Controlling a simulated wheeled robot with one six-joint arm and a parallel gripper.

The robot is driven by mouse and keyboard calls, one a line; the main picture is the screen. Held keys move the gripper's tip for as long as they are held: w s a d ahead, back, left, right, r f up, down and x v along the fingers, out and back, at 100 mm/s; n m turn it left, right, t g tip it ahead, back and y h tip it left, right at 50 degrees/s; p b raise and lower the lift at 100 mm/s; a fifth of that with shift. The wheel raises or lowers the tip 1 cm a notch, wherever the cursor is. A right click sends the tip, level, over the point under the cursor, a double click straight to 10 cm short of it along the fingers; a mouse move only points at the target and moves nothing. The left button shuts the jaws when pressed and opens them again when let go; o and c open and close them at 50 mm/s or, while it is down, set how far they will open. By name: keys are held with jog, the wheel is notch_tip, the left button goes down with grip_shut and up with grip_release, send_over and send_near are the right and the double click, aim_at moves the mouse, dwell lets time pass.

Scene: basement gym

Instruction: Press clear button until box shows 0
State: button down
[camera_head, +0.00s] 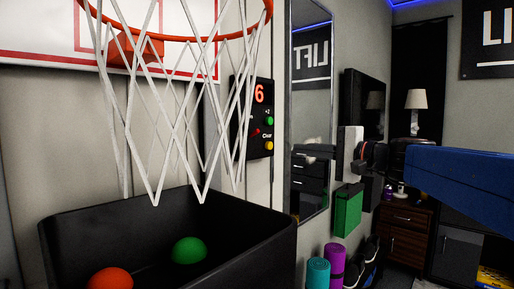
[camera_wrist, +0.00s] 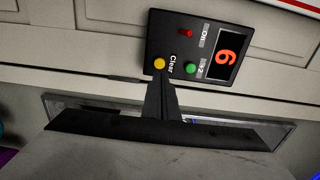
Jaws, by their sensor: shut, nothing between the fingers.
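The black score box (camera_head: 250,112) hangs on the wall right of the hoop, and its display reads a red 6. It carries a green button, a red button (camera_head: 255,132) and, by the word Clear, a yellow button (camera_head: 269,145). In the wrist view the box (camera_wrist: 208,82) appears turned, with the yellow clear button (camera_wrist: 160,63) just beyond my fingertips. My gripper (camera_wrist: 160,82) is shut and empty, pointing at the box's clear-button side. In the head view my gripper sits right of the box, with a visible gap between them.
The hoop net (camera_head: 175,90) hangs left of the box. Below it a black bin (camera_head: 262,222) holds a green ball (camera_head: 188,251) and an orange ball (camera_head: 109,281). A tall mirror (camera_head: 311,110) stands right of the box. Rolled mats (camera_head: 318,272) stand on the floor.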

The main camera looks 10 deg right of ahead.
aim_at(271, 145)
jog(key=shift+x, duration=4.2)
